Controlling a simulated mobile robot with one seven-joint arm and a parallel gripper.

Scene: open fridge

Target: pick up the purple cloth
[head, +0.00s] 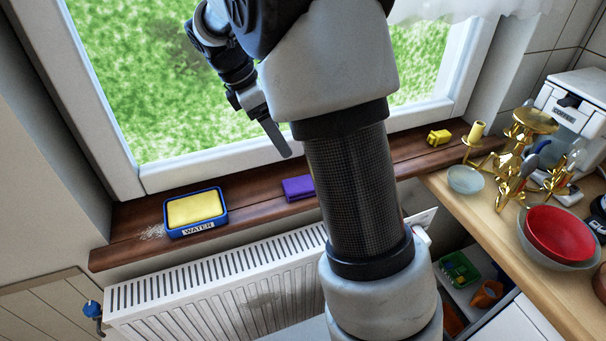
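The purple cloth (298,188) lies folded and flat on the brown wooden windowsill, just left of my arm's column. Its right end may be hidden behind my arm. My gripper (276,138) is in front of the window pane, above and a little left of the cloth in the picture. It points downward and is apart from the cloth. I see it from the side as one dark finger shape, so whether it is open or shut does not show. Nothing visible hangs from it.
A blue tray marked WATER with a yellow sponge (194,208) sits on the windowsill (250,206) at left, beside white grains. A yellow block (439,137) is at right. A white radiator (225,289) is below. The right counter holds a red bowl (557,234) and gold candlesticks.

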